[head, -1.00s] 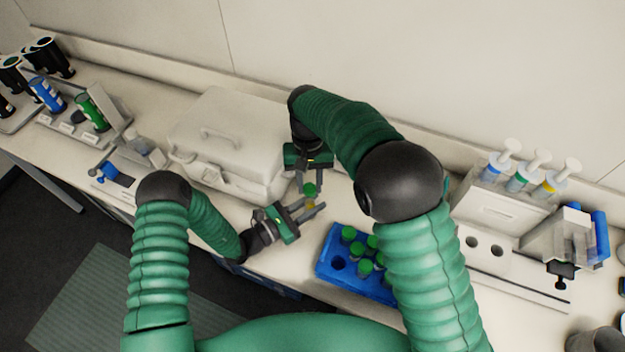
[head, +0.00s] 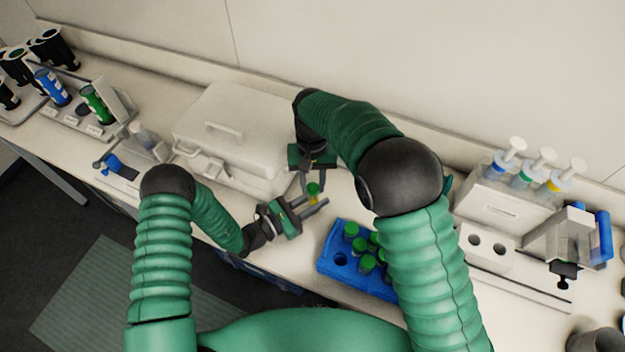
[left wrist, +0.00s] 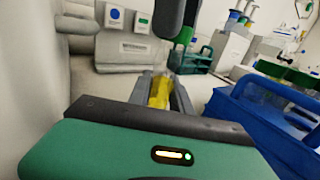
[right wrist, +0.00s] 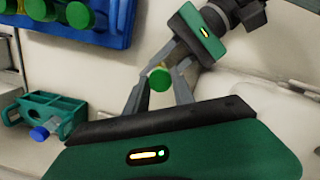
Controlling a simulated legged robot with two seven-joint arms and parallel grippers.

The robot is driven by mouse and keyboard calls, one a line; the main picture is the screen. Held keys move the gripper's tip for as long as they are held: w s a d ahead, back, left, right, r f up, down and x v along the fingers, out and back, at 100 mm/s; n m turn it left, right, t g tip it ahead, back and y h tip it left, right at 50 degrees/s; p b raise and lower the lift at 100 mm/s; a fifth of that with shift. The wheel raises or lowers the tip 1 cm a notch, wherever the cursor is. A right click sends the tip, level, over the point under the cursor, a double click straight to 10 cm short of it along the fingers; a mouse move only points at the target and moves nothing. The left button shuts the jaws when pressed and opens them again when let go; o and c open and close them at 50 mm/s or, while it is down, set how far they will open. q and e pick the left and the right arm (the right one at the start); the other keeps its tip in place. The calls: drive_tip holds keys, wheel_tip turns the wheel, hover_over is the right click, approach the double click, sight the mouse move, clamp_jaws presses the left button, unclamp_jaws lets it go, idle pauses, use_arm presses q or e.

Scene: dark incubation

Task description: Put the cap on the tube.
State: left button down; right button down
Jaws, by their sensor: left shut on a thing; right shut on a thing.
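My left gripper (head: 309,204) is shut on a clear tube with yellow contents (left wrist: 160,92), which stands roughly upright between its fingers. My right gripper (head: 312,185) comes from above and is shut on a green cap (right wrist: 160,79). In the head view the cap (head: 313,188) appears right over the tube (head: 315,200). In the left wrist view the cap (left wrist: 185,36) shows above the tube and a little to the right, with a gap between them. The right wrist view looks down on the cap, which hides most of the tube.
A blue rack (head: 330,262) with several green-capped tubes stands to the right of my left gripper. A large white case (head: 225,130) lies behind the grippers on the left. A white stand with syringes (head: 500,200) is at the right. The bench's front edge runs close to my left gripper.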

drive_tip(key=shift+f, duration=0.6)
idle(0.4)
drive_tip(key=m, duration=0.6)
drive_tip(key=shift+y, duration=0.4)
drive_tip(key=m, duration=0.3)
drive_tip(key=shift+s, duration=0.1)
drive_tip(key=m, duration=0.4)
drive_tip(key=shift+m+t+y, duration=0.3)
drive_tip(key=shift+m+t, duration=0.1)
drive_tip(key=c, duration=1.1)
unclamp_jaws()
drive_tip(key=shift+o, duration=0.2)
drive_tip(key=shift+r, duration=0.1)
